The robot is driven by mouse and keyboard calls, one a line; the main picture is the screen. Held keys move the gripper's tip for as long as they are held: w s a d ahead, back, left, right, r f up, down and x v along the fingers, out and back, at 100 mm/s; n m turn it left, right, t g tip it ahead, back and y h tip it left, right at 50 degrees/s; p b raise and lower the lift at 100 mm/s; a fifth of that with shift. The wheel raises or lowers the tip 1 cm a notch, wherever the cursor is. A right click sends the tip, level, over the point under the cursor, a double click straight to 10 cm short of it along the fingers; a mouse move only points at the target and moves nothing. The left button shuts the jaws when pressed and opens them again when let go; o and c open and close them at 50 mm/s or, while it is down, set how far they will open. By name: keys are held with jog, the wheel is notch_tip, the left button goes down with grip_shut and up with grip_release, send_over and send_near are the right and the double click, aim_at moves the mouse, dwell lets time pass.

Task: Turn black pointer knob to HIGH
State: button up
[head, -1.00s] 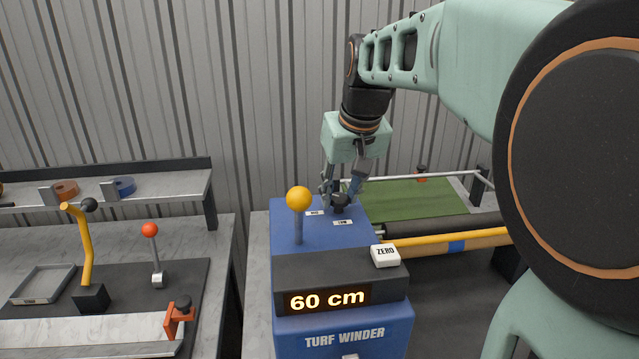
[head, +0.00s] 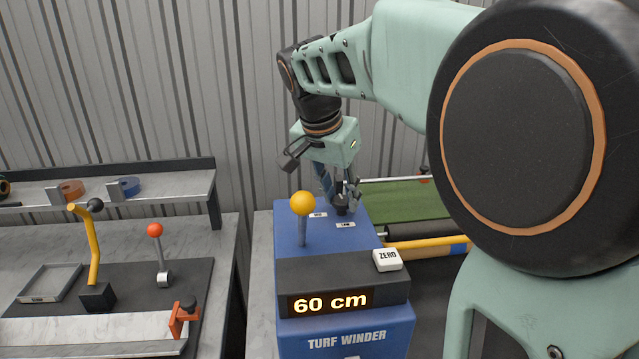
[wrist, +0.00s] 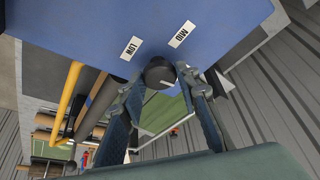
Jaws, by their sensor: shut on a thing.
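The black pointer knob (head: 341,209) stands on the blue top of the turf winder (head: 290,238). My gripper (head: 341,196) comes down from above, with its fingers shut on the knob. In the wrist view the knob (wrist: 160,72) sits between the fingertips, and a pale line shows on its face. The LOW label (wrist: 131,47) and the MID label (wrist: 182,33) are beside the knob on the blue panel. No HIGH label can be made out. The winder's display (head: 330,300) reads 60 cm.
A yellow-balled lever (head: 303,205) stands left of the knob. A white ZERO button (head: 387,259) is in front, to the right. Green turf (head: 400,200) lies behind on the right. A bench with levers (head: 160,255) is at the left.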

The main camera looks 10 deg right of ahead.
jog(key=shift+m+g, duration=0.3)
jog(key=shift+m, duration=0.3)
jog(key=o, duration=1.2)
jog(key=shift+c, duration=0.2)
jog(key=shift+a+r, duration=0.1)
jog(key=v, duration=1.1)
jog(key=shift+s+a+r, duration=0.2)
jog(key=shift+r, duration=0.1)
